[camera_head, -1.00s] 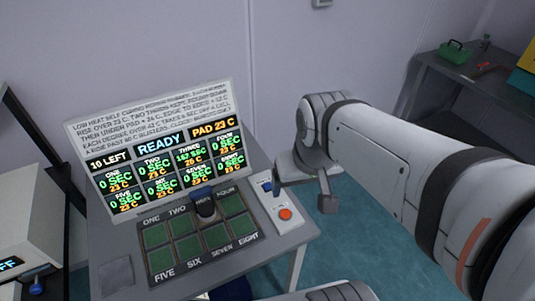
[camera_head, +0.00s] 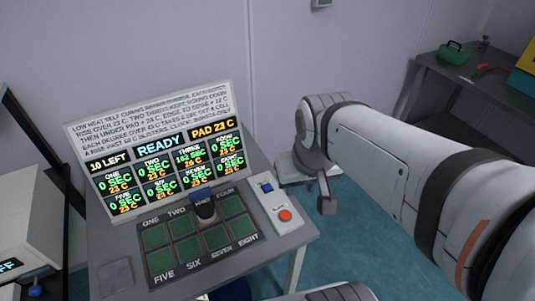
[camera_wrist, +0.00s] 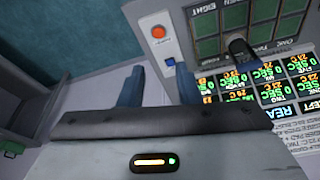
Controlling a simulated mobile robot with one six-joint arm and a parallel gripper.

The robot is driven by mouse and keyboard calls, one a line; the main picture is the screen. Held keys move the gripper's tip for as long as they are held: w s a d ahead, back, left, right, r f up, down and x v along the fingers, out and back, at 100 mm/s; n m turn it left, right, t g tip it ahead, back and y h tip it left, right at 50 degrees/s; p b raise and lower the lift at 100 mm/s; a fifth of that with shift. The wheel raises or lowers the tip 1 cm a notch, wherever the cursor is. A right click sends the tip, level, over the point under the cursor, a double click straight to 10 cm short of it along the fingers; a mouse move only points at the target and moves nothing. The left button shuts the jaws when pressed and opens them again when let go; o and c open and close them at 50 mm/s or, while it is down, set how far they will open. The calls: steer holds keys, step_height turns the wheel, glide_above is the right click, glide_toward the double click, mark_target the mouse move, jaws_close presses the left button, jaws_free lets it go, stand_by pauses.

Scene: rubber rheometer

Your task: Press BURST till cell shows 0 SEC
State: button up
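The display board (camera_head: 150,130) reads READY, 10 LEFT and PAD 23 C. Cell THREE reads about 162 SEC and 26 C; the other cells read 0 SEC. A white control box (camera_head: 278,225) carries a blue button (camera_head: 266,188) and a red button (camera_head: 285,215); its small lettering is too blurred to read. In the wrist view the red button (camera_wrist: 158,32) and blue button (camera_wrist: 170,62) lie beyond the fingertips. My gripper (camera_wrist: 159,66) has two blue fingers apart with nothing between them. It is near the box, not visibly touching either button.
A dark upright cylinder (camera_head: 205,212) stands on pad THREE of the green pad grid (camera_head: 188,248). The grey table (camera_head: 115,245) bears the board and box. A white instrument (camera_head: 30,225) is at left. A side bench (camera_head: 470,85) with a green case (camera_head: 453,51) is at right.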

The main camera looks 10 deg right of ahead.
jaws_close()
stand_by(0.8)
